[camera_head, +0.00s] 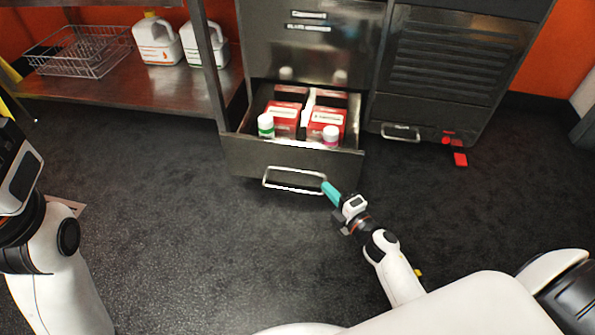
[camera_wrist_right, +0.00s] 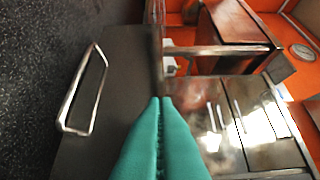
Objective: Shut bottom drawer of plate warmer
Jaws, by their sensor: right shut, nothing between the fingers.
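The bottom drawer (camera_head: 250,156) of the plate warmer (camera_head: 305,55) is pulled open in the head view. My right gripper (camera_head: 327,187) has teal fingers, shut and empty, at the right end of the handle in the head view. In the wrist view the fingertips (camera_wrist_right: 161,100) point at the drawer front; contact cannot be told. My left arm is at the left edge; its fingers are out of view.
A steel shelf (camera_head: 110,88) with a wire basket (camera_head: 78,50) and white jugs (camera_head: 157,42) stands to the left. A vented unit (camera_head: 445,60) stands to the right, with small red pieces (camera_head: 460,159) by its base.

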